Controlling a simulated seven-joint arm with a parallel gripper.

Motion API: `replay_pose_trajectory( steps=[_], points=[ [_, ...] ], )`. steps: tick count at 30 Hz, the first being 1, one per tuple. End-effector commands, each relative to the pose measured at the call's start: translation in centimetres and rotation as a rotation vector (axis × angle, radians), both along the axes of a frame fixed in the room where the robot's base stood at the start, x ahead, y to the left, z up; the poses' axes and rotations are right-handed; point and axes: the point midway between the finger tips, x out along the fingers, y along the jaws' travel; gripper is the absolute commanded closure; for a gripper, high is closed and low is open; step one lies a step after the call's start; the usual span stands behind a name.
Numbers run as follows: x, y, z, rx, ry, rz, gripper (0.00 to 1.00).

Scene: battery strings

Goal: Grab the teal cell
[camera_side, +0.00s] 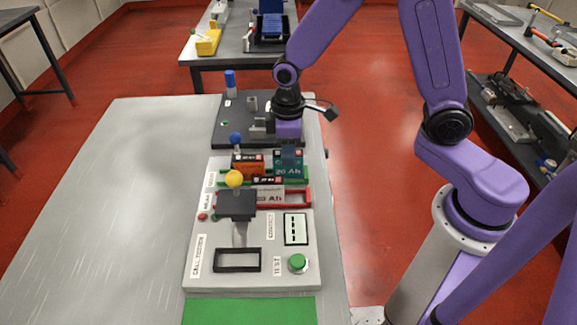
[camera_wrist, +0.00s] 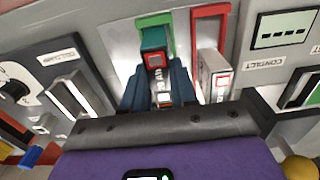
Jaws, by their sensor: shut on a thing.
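The teal cell (camera_side: 288,165), marked 20 Ah, stands upright at the green-framed bay (camera_side: 297,182), right of an orange cell (camera_side: 246,168). My gripper (camera_side: 288,147) is directly above it, pointing down. In the wrist view the teal cell (camera_wrist: 153,42) shows its teal body and red end between my two dark blue fingers (camera_wrist: 159,88). My gripper is shut on the teal cell. The fingertips are hard to make out in the side view. Part of the green frame (camera_wrist: 168,35) shows behind the cell in the wrist view.
A pale cell (camera_side: 268,194) lies in the red frame (camera_side: 307,197) in front. A yellow-knobbed lever (camera_side: 234,179) and a blue knob (camera_side: 235,138) stand nearby. A black frame (camera_side: 237,268), display (camera_side: 296,229) and green button (camera_side: 298,262) sit nearer. The table's left is clear.

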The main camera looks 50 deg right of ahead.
Motion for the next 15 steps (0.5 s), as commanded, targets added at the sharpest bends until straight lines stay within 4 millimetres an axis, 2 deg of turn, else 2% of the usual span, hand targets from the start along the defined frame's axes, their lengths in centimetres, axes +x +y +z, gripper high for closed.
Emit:
replay_pose_trajectory(
  steps=[15],
  points=[
    [0.1,0.0,2.8,0.001,-0.003,0.0,1.0]
  ],
)
